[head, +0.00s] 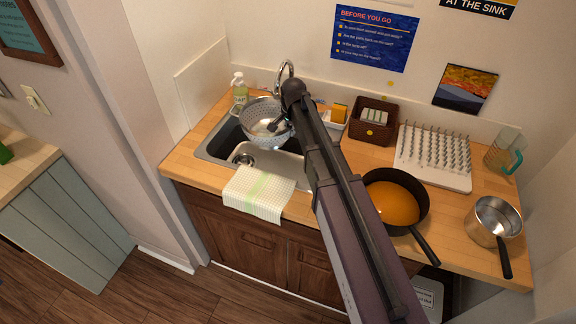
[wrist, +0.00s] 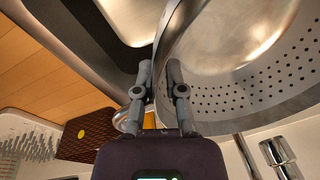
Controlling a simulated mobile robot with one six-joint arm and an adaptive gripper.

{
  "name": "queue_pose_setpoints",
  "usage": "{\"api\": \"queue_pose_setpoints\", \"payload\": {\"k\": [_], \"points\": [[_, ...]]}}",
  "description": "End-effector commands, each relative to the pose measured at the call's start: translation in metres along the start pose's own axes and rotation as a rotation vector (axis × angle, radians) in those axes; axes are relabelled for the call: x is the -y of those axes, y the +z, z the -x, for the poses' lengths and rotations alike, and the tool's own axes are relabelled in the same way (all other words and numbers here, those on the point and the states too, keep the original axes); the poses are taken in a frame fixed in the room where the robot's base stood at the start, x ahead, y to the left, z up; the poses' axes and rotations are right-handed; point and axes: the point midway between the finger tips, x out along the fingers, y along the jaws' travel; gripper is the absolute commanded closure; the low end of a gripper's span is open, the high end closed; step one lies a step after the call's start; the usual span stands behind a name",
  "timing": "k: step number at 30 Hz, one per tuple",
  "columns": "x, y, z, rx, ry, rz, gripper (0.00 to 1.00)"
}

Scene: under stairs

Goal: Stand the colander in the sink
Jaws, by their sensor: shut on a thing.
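The colander (head: 257,112) is a grey metal bowl with small holes, at the back of the sink in the head view. Its opening faces up, roughly upright. In the wrist view the colander (wrist: 255,85) fills the upper right. My gripper (head: 276,123) is at its right side, partly covered by my arm. In the wrist view my gripper (wrist: 160,72) is shut on the colander's rim, one finger on each side of the wall. The steel sink (head: 208,148) lies below, its drain showing in front. Whether the colander's base touches the sink floor is hidden.
A tap (head: 284,70) stands behind the colander, a soap bottle (head: 239,90) to its left. A cloth (head: 258,193) hangs over the front edge. Right are a basket (head: 359,128), drying rack (head: 432,172), pan of orange food (head: 394,204), saucepan (head: 487,228) and jug (head: 499,154).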

Motion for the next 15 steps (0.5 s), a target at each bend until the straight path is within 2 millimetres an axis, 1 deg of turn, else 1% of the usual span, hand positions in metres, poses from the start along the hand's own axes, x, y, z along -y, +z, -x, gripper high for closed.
{"api": "queue_pose_setpoints", "payload": {"k": [15], "points": [[-0.0063, -0.0074, 0.0004, -0.002, 0.0, -0.011, 1.0]]}}
